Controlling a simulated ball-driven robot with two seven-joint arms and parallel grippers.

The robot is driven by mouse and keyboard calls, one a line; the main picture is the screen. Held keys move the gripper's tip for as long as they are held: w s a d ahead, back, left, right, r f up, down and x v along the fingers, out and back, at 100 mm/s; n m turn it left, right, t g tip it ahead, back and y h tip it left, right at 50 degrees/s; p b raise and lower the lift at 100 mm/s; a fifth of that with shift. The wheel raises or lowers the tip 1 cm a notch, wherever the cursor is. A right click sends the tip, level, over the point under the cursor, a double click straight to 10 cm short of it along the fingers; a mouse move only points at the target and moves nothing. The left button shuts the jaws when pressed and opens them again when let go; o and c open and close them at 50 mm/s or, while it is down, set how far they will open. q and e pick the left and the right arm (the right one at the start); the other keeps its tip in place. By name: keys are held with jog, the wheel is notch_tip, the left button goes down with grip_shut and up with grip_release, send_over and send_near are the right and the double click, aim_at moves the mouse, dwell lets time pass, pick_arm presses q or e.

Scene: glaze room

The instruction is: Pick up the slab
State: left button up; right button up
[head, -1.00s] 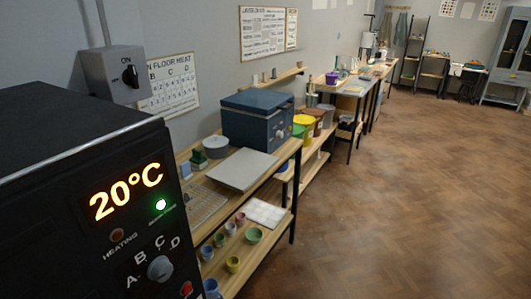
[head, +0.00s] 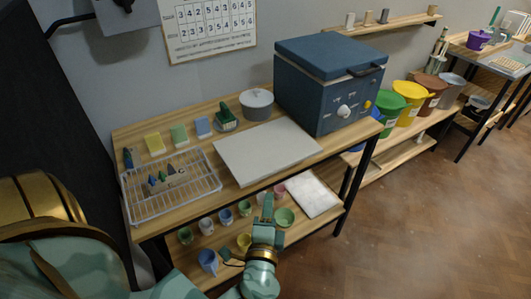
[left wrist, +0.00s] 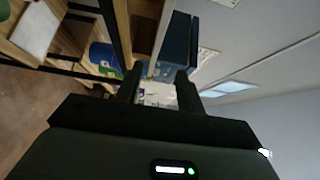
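A large flat pale grey slab (head: 265,150) lies on the wooden top of the workbench, in front of the blue kiln-like box. My left gripper (head: 267,204) is in front of the bench's front edge, nearer to me than the slab and apart from it. In the left wrist view its two fingers (left wrist: 158,88) stand apart with nothing between them. The slab cannot be made out in that view. My right gripper is not in view.
A white board (head: 312,194) and several small cups lie on the lower shelf. Coloured buckets (head: 411,97) stand to the right. The floor at right is clear.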

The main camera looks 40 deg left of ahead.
pick_arm(q)
send_near(275, 163)
jog(key=x, duration=0.4)
jog(key=shift+p, duration=0.3)
jog(key=x, duration=0.6)
jog(key=shift+f, duration=0.35)
jog(key=shift+s+d, duration=0.1)
jog(key=shift+c, duration=0.4)
grip_shut()
jog(key=shift+r, duration=0.1)
